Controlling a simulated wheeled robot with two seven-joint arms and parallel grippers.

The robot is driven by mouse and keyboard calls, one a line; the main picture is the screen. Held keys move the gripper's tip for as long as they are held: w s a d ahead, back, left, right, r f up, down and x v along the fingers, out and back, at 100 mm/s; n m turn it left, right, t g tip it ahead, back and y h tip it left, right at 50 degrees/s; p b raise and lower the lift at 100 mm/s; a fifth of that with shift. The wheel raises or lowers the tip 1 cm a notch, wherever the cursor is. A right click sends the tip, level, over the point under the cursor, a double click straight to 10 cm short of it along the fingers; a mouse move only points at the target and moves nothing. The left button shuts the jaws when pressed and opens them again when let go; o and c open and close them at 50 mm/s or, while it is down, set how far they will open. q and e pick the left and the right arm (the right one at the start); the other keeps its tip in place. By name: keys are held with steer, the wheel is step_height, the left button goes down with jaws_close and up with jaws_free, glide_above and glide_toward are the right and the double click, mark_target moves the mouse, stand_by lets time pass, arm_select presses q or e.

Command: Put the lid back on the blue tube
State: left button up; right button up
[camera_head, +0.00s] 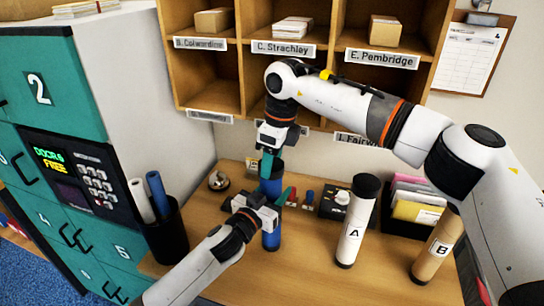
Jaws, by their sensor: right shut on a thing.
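The blue tube (271,186) stands upright on the wooden table, with its lower part (271,241) showing below my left gripper. My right gripper (268,162) reaches down from above and is shut on the dark lid (278,168) at the tube's top. The fingers partly cover the lid, and I cannot tell whether it is seated or just above the rim. My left gripper (276,203) comes in from the lower left around the tube's middle. One green finger shows close to its right side. Its grip is partly hidden, so I cannot tell if it is closed.
A white tube A (352,225) and a brown tube B (436,247) stand to the right. A black cup (168,240) with rolls, a bell (218,181), stamps and a file holder (411,209) surround the grippers. Pigeonholes (233,62) rise behind. The front of the table is clear.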

steer(key=shift+f, duration=0.15)
steer(key=o, duration=1.1)
step_height(320, 180, up, 12)
steer(key=d, duration=0.1)
steer(key=shift+s+d, duration=0.35)
steer(key=shift+f, duration=0.1)
